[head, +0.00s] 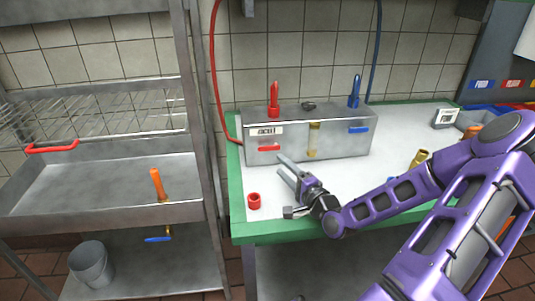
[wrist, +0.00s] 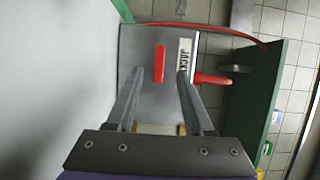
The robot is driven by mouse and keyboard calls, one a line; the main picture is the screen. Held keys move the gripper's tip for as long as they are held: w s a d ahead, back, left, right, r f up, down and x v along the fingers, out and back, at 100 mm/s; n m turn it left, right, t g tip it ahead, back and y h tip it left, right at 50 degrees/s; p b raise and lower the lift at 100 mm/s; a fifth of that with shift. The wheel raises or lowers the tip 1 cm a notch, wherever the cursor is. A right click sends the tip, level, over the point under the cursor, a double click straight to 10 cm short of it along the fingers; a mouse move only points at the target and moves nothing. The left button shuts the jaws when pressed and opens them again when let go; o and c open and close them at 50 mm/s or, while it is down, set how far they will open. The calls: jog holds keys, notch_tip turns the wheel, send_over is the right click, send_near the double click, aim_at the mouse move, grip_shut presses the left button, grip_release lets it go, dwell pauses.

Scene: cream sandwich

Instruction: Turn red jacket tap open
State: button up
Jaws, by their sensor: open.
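The red jacket tap handle (head: 269,148) is a short bar on the front of a grey metal box (head: 335,140), under a white label reading JACKET (head: 267,130). In the head view the bar lies about level. In the wrist view the red handle (wrist: 160,63) appears between the finger lines, beside the label (wrist: 185,52). My gripper (head: 284,166) is open and empty in front of the box, just below and right of the handle. The fingers (wrist: 160,76) point toward the box face. I cannot tell whether they touch it.
A red upright fitting (head: 273,101) and a blue one (head: 354,91) stand on the box. A blue handle (head: 358,130) and a brass part (head: 313,140) are on its front. A small red cylinder (head: 254,201) stands on the green-edged table (head: 290,228). A steel sink (head: 100,187) is left.

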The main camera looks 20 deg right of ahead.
aim_at(264, 149)
jog(key=w, duration=0.6)
jog(key=w+a, duration=0.1)
jog(key=w, duration=0.2)
jog(key=shift+s, duration=0.1)
grip_shut()
